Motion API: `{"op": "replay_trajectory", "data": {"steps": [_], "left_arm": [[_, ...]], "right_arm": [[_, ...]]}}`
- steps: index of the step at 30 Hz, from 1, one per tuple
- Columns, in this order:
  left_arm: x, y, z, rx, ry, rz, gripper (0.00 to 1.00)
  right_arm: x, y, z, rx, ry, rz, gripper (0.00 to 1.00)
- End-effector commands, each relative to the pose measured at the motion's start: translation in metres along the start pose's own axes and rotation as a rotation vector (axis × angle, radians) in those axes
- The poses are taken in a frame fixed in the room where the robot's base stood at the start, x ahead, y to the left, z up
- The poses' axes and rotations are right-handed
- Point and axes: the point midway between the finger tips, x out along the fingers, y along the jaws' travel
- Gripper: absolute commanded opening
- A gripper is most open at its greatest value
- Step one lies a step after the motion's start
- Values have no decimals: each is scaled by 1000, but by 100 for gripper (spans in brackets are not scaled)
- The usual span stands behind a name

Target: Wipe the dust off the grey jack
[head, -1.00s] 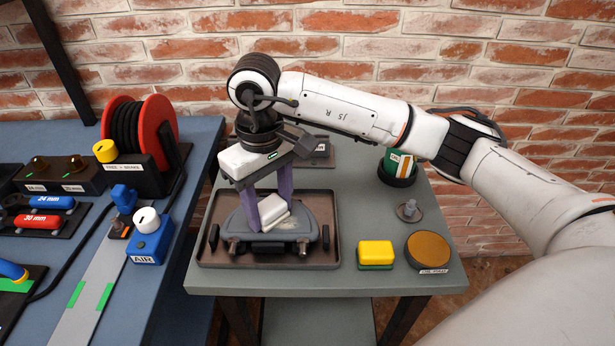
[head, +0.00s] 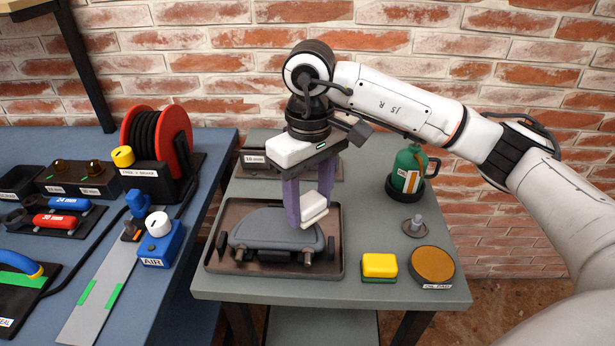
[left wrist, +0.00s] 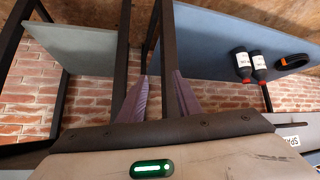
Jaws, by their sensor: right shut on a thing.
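The grey jack (head: 262,231) lies in a dark tray (head: 222,262) on the small grey table; its visible top looks plain grey, and I make out no clear dust patch. My right gripper (head: 309,218) points down with its purple fingers shut on a white wiping pad (head: 316,207). The pad is tilted at the jack's right end and hides part of it; I cannot tell whether it touches. My left gripper (left wrist: 160,75) shows only in the left wrist view. Its purple fingers are apart, with nothing between them.
A yellow-and-green sponge (head: 379,266), a round brown-topped tin (head: 432,265), a small metal fitting (head: 415,226) and a green can (head: 409,168) stand right of the tray. A blue bench (head: 180,270) with a red reel (head: 172,140) is at the left. A brick wall is behind.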

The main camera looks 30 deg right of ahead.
Motion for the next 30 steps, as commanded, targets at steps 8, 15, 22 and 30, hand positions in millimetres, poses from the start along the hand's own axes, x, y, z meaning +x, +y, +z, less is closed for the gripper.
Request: {"op": "replay_trajectory", "data": {"steps": [8,15,22,30], "left_arm": [[-8,-3,0,-7,-18,-7,31],[-12,-8,-4,-6,-10,-15,31],[-12,-10,-1,-5,-15,-18,31],[-11,-9,-1,-5,-18,-16,31]], "right_arm": [[-29,4,2,9,3,0,27],[-43,6,4,16,2,0,27],[-43,6,5,16,2,0,27],[-43,6,4,16,2,0,27]]}}
